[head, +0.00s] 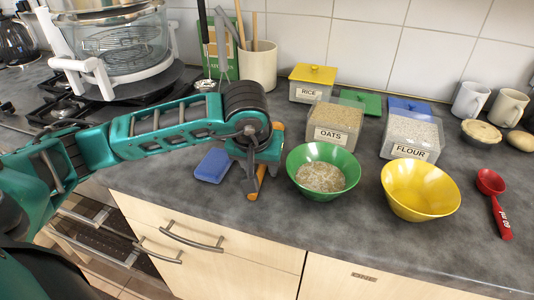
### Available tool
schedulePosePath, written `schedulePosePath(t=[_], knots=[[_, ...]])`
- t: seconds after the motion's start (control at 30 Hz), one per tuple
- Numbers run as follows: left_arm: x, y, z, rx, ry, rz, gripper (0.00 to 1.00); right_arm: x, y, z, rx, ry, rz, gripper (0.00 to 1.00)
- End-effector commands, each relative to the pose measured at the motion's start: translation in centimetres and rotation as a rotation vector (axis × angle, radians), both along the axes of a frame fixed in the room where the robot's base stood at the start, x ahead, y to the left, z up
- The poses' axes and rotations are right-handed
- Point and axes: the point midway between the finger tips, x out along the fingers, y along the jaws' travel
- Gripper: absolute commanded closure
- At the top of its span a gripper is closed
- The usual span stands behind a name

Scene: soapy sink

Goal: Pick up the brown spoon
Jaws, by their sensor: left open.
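A long orange-brown item (258,183) lies on the counter under my left gripper. Its far end shows just beyond the gripper, and its middle is hidden, so I cannot tell for sure that it is the brown spoon. My left gripper (261,177) points down over this item with its jaws open. I cannot tell whether the fingers touch it. Wooden utensil handles (241,31) also stand in a cream crock (259,66) at the back; their heads are not clear. My right gripper is not in view.
A blue block-like item (212,165) lies just left of the gripper. A green bowl (322,157) with grains is close on the right, then a yellow bowl (420,190) and a red measuring spoon (496,203). Labelled oats (334,128) and flour (412,135) containers stand behind.

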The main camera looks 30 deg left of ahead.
Motion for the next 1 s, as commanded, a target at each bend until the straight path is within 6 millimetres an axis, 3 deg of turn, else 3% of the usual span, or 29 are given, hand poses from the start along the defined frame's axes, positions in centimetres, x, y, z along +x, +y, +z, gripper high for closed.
schedulePosePath(t=[0.07,0.57,1.0], knots=[[-0.01,0.01,-0.09,0.000,0.000,0.000,0.53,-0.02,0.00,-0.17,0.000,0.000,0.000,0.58],[-0.03,0.00,-0.07,0.001,0.001,0.000,1.00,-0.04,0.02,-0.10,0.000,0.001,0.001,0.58],[-0.03,0.00,0.11,0.000,0.001,0.000,1.00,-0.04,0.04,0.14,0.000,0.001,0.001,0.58]])
